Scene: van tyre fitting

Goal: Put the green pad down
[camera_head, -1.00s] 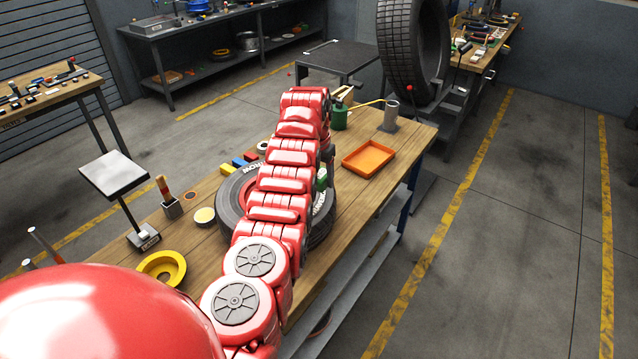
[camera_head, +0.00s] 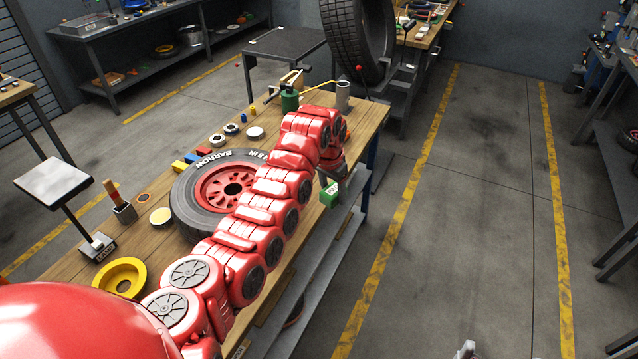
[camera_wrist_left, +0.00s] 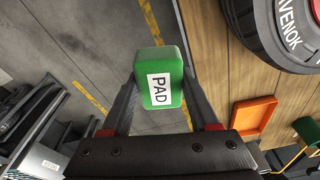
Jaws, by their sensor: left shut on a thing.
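The green pad (camera_head: 330,194) with a white label shows beside my red left arm, just off the right edge of the workbench. In the left wrist view the pad (camera_wrist_left: 160,80) reads "PAD" and sits between the two dark fingers. My left gripper (camera_head: 326,181) is shut on it and holds it in the air, with grey floor behind it in the wrist view. The arm partly hides the gripper in the head view.
Open floor (camera_head: 470,220) lies to the right.

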